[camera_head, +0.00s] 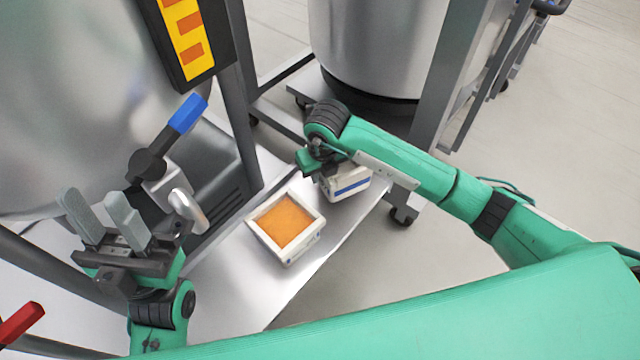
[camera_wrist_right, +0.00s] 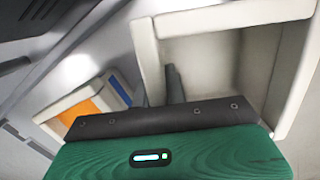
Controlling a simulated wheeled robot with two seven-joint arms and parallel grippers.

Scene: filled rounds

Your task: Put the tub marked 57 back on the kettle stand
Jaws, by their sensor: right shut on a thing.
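My right gripper (camera_head: 327,170) is shut on the wall of a white tub with a blue stripe (camera_head: 350,187). In the right wrist view this tub (camera_wrist_right: 228,15) looks empty, and one finger shows inside it. It is over the right part of the shiny metal kettle stand (camera_head: 225,290); I cannot tell whether it touches. A second white tub (camera_head: 287,251), filled with orange, stands on the metal to its left and also shows in the right wrist view (camera_wrist_right: 62,104). No number is readable on either tub. My left gripper (camera_head: 97,212) is open and empty at the left.
A big steel kettle (camera_head: 70,100) with a blue-handled valve (camera_head: 187,112) stands behind at the left. Another kettle (camera_head: 370,45) stands at the back. A grey frame post (camera_head: 240,110) rises behind the tubs. Bare metal lies in front of the orange-filled tub.

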